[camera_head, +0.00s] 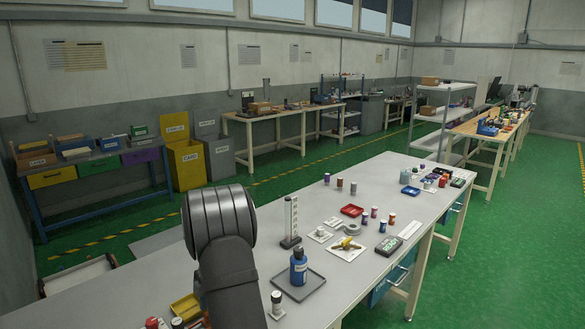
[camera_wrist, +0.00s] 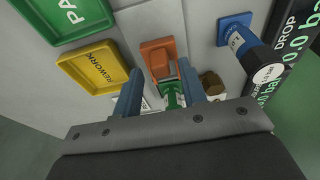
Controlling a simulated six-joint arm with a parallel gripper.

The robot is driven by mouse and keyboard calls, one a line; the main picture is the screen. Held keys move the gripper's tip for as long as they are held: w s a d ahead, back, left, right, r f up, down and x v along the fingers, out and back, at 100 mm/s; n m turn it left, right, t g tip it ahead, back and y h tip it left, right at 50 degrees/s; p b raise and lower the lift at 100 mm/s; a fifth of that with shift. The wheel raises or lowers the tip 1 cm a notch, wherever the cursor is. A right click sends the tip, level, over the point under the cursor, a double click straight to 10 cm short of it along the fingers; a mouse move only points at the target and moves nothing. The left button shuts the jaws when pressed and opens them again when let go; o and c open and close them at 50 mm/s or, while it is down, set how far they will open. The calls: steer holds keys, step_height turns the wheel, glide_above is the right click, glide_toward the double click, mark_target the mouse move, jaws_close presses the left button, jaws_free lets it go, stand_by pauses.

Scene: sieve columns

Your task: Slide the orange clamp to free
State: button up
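An orange piece (camera_wrist: 158,58), which looks like the orange clamp, lies on the grey surface in the upper middle of the wrist view. A green part (camera_wrist: 172,96) shows just below it in the picture. My gripper (camera_wrist: 160,76) has its two blue fingers apart, one on each side of the lower end of the orange piece. I cannot tell whether either finger touches it. In the head view my dark arm covers the near part of the bench, and neither the fingers nor the orange piece can be made out.
In the wrist view a yellow REWORK tray (camera_wrist: 93,68) and a green tray (camera_wrist: 75,12) lie left. A blue fitting with a white-labelled end (camera_wrist: 240,42) and a dark display panel (camera_wrist: 285,75) stand right. A blue bottle (camera_head: 298,268) stands on a grey tray (camera_head: 312,284) beside my arm.

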steer(key=shift+r, duration=1.9)
step_height(320, 180, down, 6)
steer(key=shift+r, duration=0.1)
steer(key=shift+s+a+f, duration=0.1)
steer(key=shift+f, duration=0.1)
steer(key=shift+s+a, duration=0.2)
steer(key=shift+r, duration=0.1)
